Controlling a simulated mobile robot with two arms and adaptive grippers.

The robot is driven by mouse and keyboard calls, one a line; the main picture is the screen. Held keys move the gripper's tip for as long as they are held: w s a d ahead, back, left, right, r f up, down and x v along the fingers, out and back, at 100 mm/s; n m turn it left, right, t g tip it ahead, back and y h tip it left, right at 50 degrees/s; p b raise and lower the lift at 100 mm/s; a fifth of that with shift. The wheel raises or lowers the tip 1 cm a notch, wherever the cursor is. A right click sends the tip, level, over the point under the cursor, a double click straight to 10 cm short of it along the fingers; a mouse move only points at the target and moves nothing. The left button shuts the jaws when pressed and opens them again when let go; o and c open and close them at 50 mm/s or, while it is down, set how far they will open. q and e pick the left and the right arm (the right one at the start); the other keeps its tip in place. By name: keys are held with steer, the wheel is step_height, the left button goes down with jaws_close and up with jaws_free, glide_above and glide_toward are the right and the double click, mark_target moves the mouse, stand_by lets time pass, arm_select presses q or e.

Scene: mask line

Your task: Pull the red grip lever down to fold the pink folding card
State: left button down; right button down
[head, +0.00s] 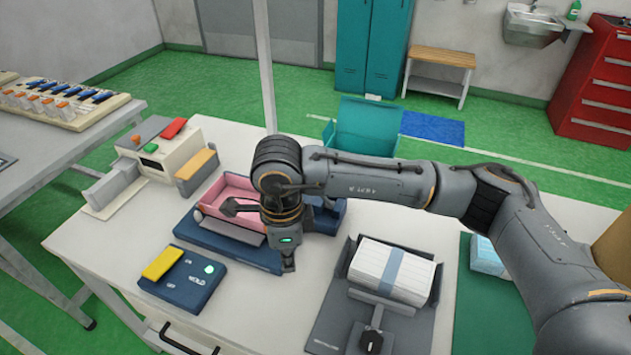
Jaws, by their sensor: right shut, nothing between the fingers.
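The pink folding card (212,224) sits in a dark blue fixture (205,240) left of centre, with raised pink walls around it. My right gripper (288,264) points down at the fixture's front right side, with its fingers shut and empty. My right arm and wrist cover the right part of the card and fixture. I cannot make out a red grip lever on the fixture; it may be hidden behind my wrist. My left gripper is not in view.
A dark blue box (190,292) with a yellow block (162,263) lies front left. A beige machine with a red part (173,128) stands back left. A tray with a banded white stack (385,268) lies right. A teal bin (362,128) is behind my arm.

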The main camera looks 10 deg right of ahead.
step_height(320, 180, up, 5)
steer(key=shift+r+p, duration=0.1)
steer(key=shift+p, duration=0.85)
